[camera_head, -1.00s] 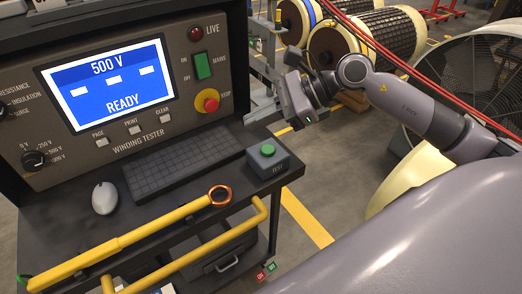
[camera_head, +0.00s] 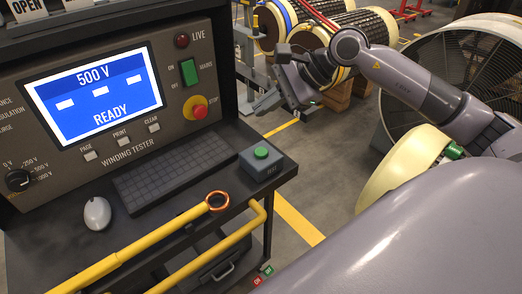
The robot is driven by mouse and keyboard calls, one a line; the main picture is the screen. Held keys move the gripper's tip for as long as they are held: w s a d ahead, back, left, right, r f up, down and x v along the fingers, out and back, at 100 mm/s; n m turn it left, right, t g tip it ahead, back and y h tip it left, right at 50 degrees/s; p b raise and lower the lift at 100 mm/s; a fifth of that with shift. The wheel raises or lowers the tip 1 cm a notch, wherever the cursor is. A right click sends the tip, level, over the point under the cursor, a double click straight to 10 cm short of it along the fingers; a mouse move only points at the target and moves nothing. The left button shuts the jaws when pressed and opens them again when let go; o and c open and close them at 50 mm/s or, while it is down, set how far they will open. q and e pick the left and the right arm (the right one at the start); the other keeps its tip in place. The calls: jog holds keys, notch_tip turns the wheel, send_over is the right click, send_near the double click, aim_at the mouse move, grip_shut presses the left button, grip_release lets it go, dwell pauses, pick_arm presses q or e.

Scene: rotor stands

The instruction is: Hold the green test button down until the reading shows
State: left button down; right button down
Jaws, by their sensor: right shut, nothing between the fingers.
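The green test button (camera_head: 261,152) sits on top of a small grey box marked TEST (camera_head: 262,167), at the right end of the dark bench. It stands up and nothing touches it. The tester's screen (camera_head: 92,92) reads "500 V" and "READY", with three white dashes between and no numbers. My right gripper (camera_head: 264,103) is shut and empty. It hangs in the air above and beyond the button box, apart from it, beside the right edge of the tester panel. My left gripper is not in view.
A yellow pole with a copper ring (camera_head: 217,201) lies along the bench front, near a yellow rail (camera_head: 225,243). A keyboard (camera_head: 174,175), a white mouse (camera_head: 97,213) and a red stop knob (camera_head: 197,112) are left of the button. Rotors (camera_head: 335,40) and a large fan (camera_head: 455,75) stand behind.

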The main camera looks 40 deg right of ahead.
aim_at(265, 152)
notch_tip(265, 152, down, 8)
jog(key=b, duration=0.5)
jog(key=shift+f+b, duration=0.25)
jog(key=shift+b, duration=0.05)
jog(key=shift+f, duration=0.15)
dwell(0.8)
dwell(0.8)
jog(key=shift+f+b, duration=0.4)
jog(key=shift+b, duration=0.3)
jog(key=shift+f+b, duration=0.4)
jog(key=shift+b, duration=0.05)
dwell(3.9)
